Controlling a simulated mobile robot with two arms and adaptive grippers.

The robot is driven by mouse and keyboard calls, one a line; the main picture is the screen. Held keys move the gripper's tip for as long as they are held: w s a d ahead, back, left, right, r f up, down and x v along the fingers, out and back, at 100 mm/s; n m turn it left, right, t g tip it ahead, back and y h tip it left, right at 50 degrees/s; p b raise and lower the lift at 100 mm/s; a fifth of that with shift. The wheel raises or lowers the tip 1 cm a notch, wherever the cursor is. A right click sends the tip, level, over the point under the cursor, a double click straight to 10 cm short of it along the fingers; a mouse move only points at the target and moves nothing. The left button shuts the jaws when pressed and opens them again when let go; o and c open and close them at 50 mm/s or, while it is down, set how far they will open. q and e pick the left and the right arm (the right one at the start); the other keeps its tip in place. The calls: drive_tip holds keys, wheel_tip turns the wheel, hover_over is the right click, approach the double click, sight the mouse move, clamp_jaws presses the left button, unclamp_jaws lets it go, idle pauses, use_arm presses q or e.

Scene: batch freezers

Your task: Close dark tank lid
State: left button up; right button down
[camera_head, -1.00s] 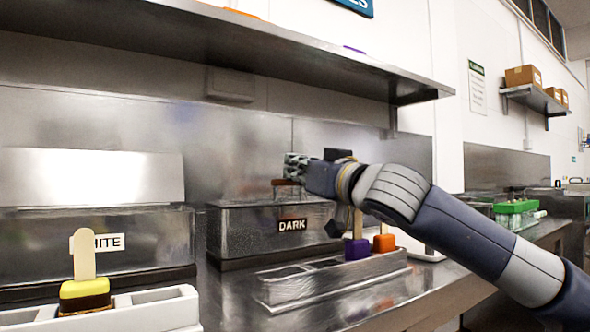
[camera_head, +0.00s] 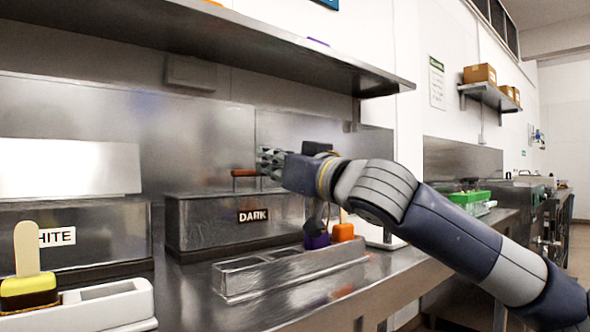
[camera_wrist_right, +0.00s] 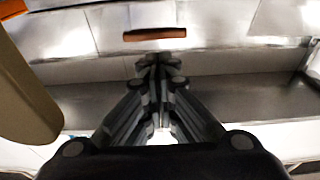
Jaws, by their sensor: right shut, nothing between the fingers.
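The dark tank (camera_head: 215,225) is a long steel-grey box with a DARK label, on the counter left of my right arm. Its lid looks flat across the top, with a brown bar handle (camera_head: 245,173) standing up from it. The lid's edges are hard to make out. My right gripper (camera_head: 262,162) is shut and empty, just right of the handle in the head view. In the right wrist view, the handle (camera_wrist_right: 154,34) lies just beyond the closed fingertips (camera_wrist_right: 158,62), apart from them in the picture. My left gripper is out of view.
The white tank (camera_head: 95,235) stands left, with a bright raised panel (camera_head: 70,168) behind it. A white tray (camera_head: 110,305) is front left. A shelf (camera_head: 260,45) overhangs.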

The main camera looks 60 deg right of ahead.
drive_tip(key=v, duration=0.7)
drive_tip(key=shift+s, duration=0.3)
drive_tip(key=shift+a+f, duration=0.1)
drive_tip(key=shift+f, duration=0.05)
